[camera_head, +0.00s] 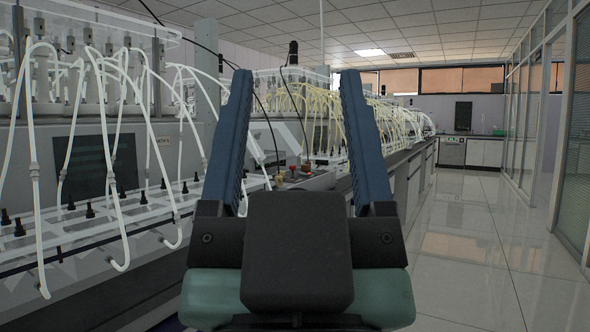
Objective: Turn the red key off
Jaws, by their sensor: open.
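My gripper (297,76) is in the middle of the head view, its two blue fingers spread wide apart with nothing held between them. Seen between the fingers, a small red piece (305,167) sits on a low grey unit on the bench. It may be the red key, but it is too small to tell its shape or how it is turned. A small yellowish fitting (279,180) is just left of it. Both look to be beyond the gripper and not touched by it.
Reactor racks with many looping white tubes (110,150) fill the left. Yellowish tubes (325,110) rise behind the red piece. A long bench (412,175) runs to the back. The shiny tiled floor (480,240) on the right is clear, beside a glass partition (540,110).

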